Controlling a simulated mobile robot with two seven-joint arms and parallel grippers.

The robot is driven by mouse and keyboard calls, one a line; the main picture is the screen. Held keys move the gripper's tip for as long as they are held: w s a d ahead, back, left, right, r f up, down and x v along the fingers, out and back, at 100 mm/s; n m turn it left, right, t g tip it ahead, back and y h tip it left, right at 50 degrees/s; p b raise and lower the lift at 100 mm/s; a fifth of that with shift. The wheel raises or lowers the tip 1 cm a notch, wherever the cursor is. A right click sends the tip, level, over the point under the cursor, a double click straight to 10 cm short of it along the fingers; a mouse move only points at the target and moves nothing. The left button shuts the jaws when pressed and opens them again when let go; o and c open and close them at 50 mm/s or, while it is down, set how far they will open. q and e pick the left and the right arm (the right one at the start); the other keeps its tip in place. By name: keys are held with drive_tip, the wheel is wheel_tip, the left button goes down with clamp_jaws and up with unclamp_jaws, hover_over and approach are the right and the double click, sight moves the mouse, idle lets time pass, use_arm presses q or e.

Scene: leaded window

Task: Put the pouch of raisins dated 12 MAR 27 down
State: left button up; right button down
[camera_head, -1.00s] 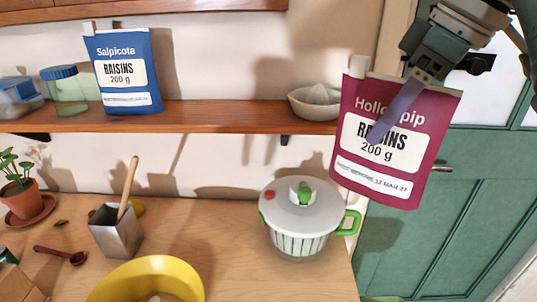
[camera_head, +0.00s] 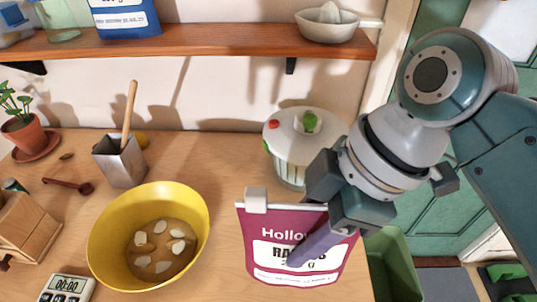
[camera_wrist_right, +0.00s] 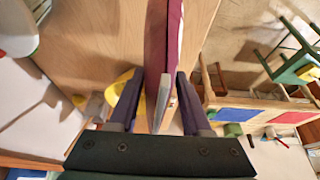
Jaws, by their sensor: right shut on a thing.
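The maroon pouch of raisins (camera_head: 253,232) is held upright by my right gripper (camera_head: 312,245), in front of the worktop's right part. Its label reads "RAISINS" partly; the gripper finger covers part of it, and the date is too small to read now. In the right wrist view the pouch (camera_wrist_right: 164,40) stands edge-on between the two fingers of the right gripper (camera_wrist_right: 157,98). Whether its bottom touches the worktop (camera_head: 225,160) I cannot tell. My left gripper is not in view.
A yellow bowl (camera_head: 102,250) with dough stands left of the pouch. A lidded white pot (camera_head: 285,148) stands behind it. A blue pouch (camera_head: 125,18) and a citrus squeezer (camera_head: 328,27) are on the shelf (camera_head: 210,38). A green bin (camera_head: 392,265) is at the right.

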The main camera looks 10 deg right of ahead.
wheel_tip(320, 180, down, 6)
drive_tip(key=shift+r+b, duration=0.2)
drive_tip(key=shift+b, duration=0.15)
drive_tip(key=shift+f+b, duration=0.4)
drive_tip(key=shift+f, duration=1.4)
drive_tip(key=shift+c, duration=1.7)
unclamp_jaws()
drive_tip(key=shift+f, duration=0.1)
